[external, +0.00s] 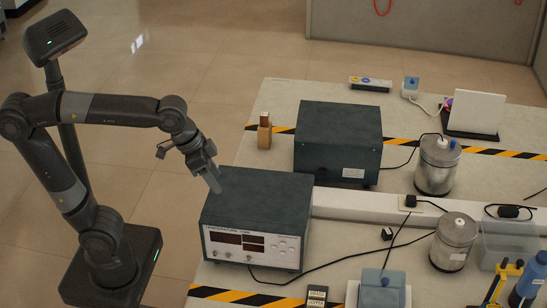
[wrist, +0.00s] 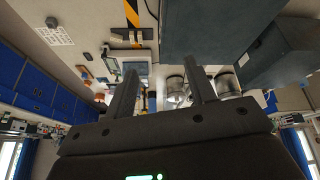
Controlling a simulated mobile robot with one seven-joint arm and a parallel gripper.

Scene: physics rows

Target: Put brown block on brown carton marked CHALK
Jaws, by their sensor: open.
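My gripper (external: 215,186) is open and empty, pointing down over the top of the grey instrument box (external: 262,195). Its two fingers (wrist: 163,82) stand apart in the wrist view with nothing between them. At the back left of the table, a small upright brown item (external: 264,138) stands by the striped tape, with a darker brown piece (external: 264,118) at its top. I cannot tell whether these are the carton and the block, and no CHALK lettering is readable. A small dark box with pale, unreadable labels (external: 317,296) stands at the front edge. My gripper is apart from both.
A second dark box (external: 338,140) stands behind the instrument box. Metal canisters (external: 437,165) (external: 454,241), black cables and a pale raised channel (external: 365,207) fill the right side. A blue bottle (external: 533,278) stands at the front right. Free table lies around the small brown item.

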